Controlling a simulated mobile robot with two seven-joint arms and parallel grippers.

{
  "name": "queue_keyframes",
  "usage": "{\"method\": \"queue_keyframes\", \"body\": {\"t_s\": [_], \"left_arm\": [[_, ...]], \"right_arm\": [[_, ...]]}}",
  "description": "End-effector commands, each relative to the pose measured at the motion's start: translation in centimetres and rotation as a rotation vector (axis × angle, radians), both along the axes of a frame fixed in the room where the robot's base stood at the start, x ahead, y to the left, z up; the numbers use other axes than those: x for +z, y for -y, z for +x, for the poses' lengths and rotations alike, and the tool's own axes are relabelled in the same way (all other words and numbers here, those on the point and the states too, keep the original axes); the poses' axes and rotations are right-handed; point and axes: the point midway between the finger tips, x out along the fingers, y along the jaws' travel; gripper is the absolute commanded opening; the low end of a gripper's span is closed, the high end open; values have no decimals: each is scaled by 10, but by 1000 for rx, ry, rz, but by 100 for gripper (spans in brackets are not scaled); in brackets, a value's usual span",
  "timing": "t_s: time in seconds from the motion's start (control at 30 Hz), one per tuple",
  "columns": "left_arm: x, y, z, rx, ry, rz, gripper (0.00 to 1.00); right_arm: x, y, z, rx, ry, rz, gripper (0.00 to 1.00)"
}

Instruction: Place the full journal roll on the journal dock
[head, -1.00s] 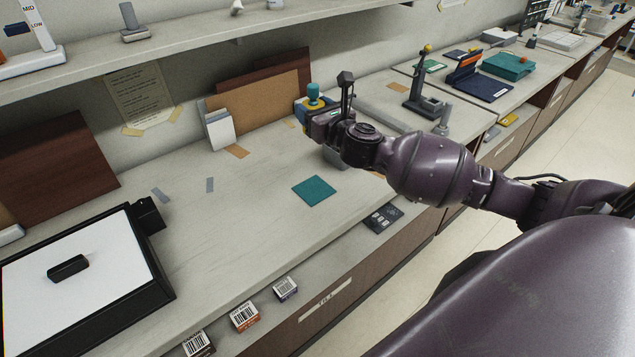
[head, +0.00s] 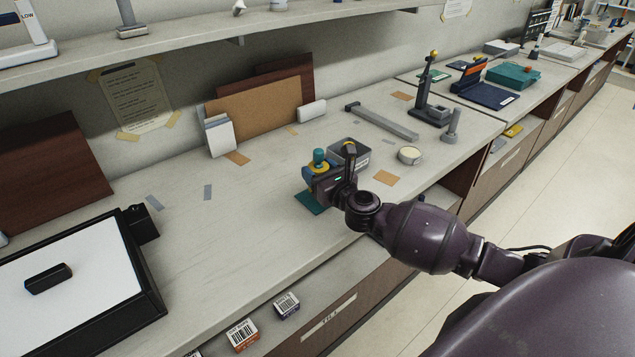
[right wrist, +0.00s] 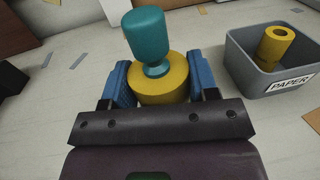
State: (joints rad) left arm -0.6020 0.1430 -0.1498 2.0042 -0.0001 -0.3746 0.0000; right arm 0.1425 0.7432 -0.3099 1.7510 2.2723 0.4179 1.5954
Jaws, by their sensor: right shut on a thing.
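My right gripper (head: 318,171) is shut on a yellow roll with a teal knob on top (head: 319,159), which I take for the journal roll. In the right wrist view the yellow roll (right wrist: 163,88) stands upright between the two blue fingertips (right wrist: 158,85). In the head view it is over or just beyond a teal square mat (head: 309,204), partly hidden by the gripper. I cannot tell whether the roll touches the counter, or whether this mat is the journal dock. My left gripper is not in view.
A grey bin labelled PAPER (right wrist: 243,73) with a narrower yellow roll (right wrist: 275,46) inside stands close to the right. A round cream-topped tub (head: 410,156) and a grey bar (head: 385,122) lie farther right. A black-framed white tray (head: 75,255) is left. Counter between is mostly clear.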

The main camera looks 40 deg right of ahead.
Motion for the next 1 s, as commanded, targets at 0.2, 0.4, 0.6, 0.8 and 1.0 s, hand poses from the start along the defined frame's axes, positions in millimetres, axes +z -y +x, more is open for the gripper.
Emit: {"method": "queue_keyframes", "body": {"t_s": [0.2, 0.4, 0.6, 0.8, 1.0], "left_arm": [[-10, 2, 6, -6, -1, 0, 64], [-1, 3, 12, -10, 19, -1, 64], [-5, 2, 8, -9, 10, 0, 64], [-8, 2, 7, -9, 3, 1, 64], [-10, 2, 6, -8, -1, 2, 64]], "right_arm": [[-29, 0, 0, 0, -4, 1, 29], [-27, 0, 0, 0, 0, 0, 29], [-30, 0, 0, 0, -1, 1, 29], [-31, 0, 0, 0, -1, 1, 75], [-31, 0, 0, 0, -1, 1, 79]]}}
